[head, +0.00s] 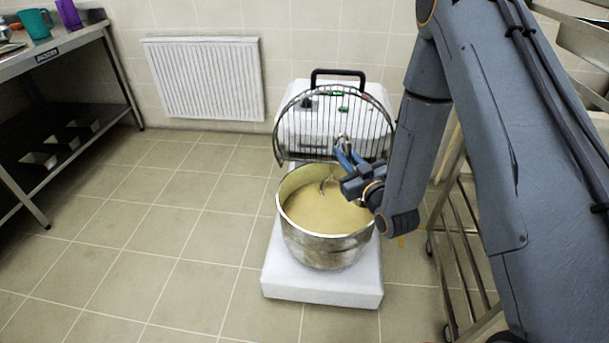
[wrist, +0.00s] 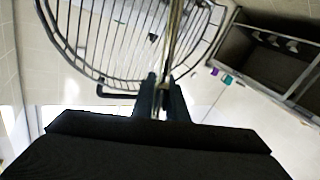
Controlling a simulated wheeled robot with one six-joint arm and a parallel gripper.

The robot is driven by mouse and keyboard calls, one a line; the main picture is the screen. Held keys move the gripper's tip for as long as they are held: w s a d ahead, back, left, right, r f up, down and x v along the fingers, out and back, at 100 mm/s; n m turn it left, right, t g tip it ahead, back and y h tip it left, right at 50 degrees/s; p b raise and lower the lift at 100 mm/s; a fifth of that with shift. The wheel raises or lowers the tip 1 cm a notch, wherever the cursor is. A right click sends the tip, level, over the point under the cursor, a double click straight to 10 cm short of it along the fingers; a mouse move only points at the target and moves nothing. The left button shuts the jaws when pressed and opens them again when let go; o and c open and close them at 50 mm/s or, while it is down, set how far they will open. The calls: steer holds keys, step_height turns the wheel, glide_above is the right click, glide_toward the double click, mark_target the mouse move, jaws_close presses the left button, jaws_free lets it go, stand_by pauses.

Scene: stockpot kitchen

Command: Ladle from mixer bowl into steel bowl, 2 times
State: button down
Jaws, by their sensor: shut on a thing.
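The mixer bowl (head: 310,245) is a large steel pot of pale yellow-brown liquid (head: 325,208) on the mixer's white base. My gripper (head: 343,158) is above the bowl's back right part, near the raised wire guard. It is shut on the ladle's thin steel handle (wrist: 172,45), which runs up between the fingers (wrist: 160,97) in the wrist view. In the head view the ladle's lower part (head: 325,184) curves down at the liquid; its cup is hidden. I cannot make out the steel bowl in either view.
The wire guard (head: 312,132) stands behind my gripper. A steel table (head: 75,38) at the left bears a teal cup (head: 35,25) and a purple cup (head: 69,14). A steel rack (head: 465,235) stands right of the mixer. The tiled floor at left is free.

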steer(key=a+f+n+g+y+b, duration=0.4)
steer(key=a+y+b, duration=0.1)
steer(key=a+b, duration=0.5)
steer(key=shift+a+f+n+y, duration=0.15)
steer(key=shift+a+n+y, duration=0.2)
steer(key=shift+a, duration=0.35)
steer(key=shift+r+p, duration=0.2)
steer(key=shift+p, duration=0.65)
steer(key=p, duration=0.4)
steer(key=shift+d, duration=0.1)
steer(key=shift+f, duration=0.1)
